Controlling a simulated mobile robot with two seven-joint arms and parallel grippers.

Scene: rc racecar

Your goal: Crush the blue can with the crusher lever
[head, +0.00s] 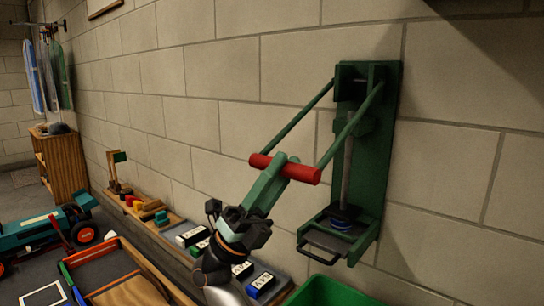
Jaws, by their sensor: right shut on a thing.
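The green can crusher (389,150) is fixed to the block wall at right. Its lever's two green arms slope down and out to a red crossbar handle (304,173). My right gripper (281,166) is shut on that handle near its middle and hides part of it. The black press plate (345,211) is low on the crusher. The blue can (341,224) shows directly beneath it as a short, flat blue and pale disc on the crusher's base. My left gripper is not in view.
A green bin (328,291) stands below the crusher. Several small labelled blocks (261,285) lie on the ledge along the wall. A teal racecar (40,233), a coloured tray (125,275) and a wooden shelf (62,160) are at left. The wall around the crusher is clear.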

